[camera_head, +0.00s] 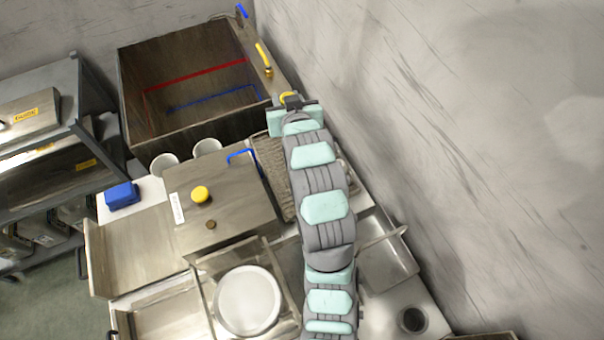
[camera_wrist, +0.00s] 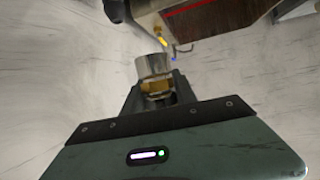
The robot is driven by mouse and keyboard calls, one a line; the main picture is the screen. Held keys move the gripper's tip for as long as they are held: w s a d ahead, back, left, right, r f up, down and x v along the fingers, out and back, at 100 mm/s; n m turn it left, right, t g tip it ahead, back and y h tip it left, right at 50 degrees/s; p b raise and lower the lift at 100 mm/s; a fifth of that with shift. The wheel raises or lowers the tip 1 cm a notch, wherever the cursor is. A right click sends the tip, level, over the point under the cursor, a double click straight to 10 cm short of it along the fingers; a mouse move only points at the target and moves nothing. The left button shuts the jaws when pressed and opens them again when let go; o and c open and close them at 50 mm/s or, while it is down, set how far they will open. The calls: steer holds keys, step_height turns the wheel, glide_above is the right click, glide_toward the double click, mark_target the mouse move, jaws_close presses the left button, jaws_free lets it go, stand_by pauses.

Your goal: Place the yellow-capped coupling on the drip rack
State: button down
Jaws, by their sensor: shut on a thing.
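My gripper (camera_wrist: 157,95) is shut on a silver cylindrical coupling with a yellow part (camera_wrist: 153,67), seen in the wrist view with the metal end pointing away from me. A dark mesh-like rack (camera_head: 270,163), which looks like the drip rack, lies under and beside my arm. My arm hides much of it.
The metal tank (camera_head: 137,92) has red and blue lines inside. A yellow-handled fitting (camera_head: 263,58) and a blue one (camera_head: 241,11) are on its right ledge. A steel box with a yellow knob (camera_head: 200,194) and two white cups (camera_head: 207,147) stand in front. A wall rises at right.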

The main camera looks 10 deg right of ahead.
steer(key=f+b, duration=0.2)
steer(key=f, duration=0.8)
steer(key=f+b, duration=0.2)
steer(key=f, duration=0.9)
steer(key=shift+w+d+f, duration=0.15)
steer(key=shift+w+f, duration=0.05)
steer(key=shift+w+r, duration=0.1)
steer(key=c, duration=1)
jaws_free()
